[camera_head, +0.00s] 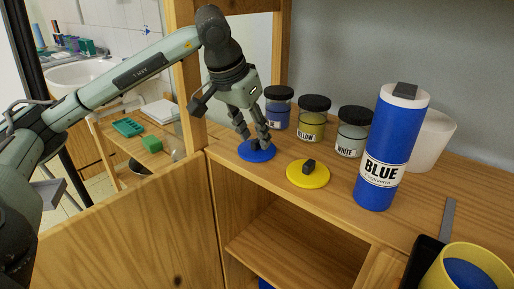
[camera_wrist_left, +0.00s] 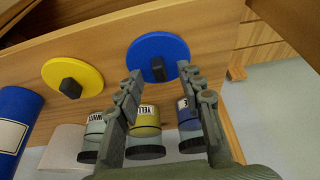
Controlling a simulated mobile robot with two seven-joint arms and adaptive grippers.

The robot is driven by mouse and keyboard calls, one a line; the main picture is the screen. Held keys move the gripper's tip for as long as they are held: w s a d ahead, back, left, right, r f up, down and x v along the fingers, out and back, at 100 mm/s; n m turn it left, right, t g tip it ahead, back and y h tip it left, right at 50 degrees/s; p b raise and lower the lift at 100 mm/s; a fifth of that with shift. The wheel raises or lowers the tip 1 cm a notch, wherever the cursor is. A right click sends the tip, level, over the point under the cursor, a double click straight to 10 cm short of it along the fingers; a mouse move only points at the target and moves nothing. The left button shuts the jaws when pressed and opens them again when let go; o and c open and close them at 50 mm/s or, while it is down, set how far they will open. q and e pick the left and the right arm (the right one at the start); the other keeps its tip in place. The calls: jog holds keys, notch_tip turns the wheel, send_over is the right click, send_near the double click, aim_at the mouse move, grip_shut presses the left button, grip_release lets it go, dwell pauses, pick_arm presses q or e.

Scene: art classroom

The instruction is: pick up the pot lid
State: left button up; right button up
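A round blue lid (camera_head: 257,155) with a dark knob lies flat on the wooden cabinet top; it also shows in the left wrist view (camera_wrist_left: 158,46). A yellow lid (camera_head: 308,179) with a dark block knob lies to its right, also in the left wrist view (camera_wrist_left: 60,62). My left gripper (camera_head: 255,142) points down over the blue lid. In the left wrist view its fingers (camera_wrist_left: 161,74) are apart, one on each side of the blue lid's knob (camera_wrist_left: 158,69), with gaps visible. I cannot tell whether the fingertips touch the lid. My right gripper is in neither view.
Jars with black lids, including yellow (camera_head: 312,120) and white (camera_head: 353,132), stand behind the lids. A tall blue bottle (camera_head: 382,165) stands right of them, before a white container (camera_head: 430,142). A yellow pot (camera_head: 436,274) is at lower right. Open shelves lie below.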

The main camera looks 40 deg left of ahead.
pick_arm(q)
jog(key=shift+w+f, duration=0.2)
jog(key=shift+f, duration=0.3)
jog(key=shift+w+f, duration=0.1)
jog(key=shift+w, duration=0.05)
grip_shut()
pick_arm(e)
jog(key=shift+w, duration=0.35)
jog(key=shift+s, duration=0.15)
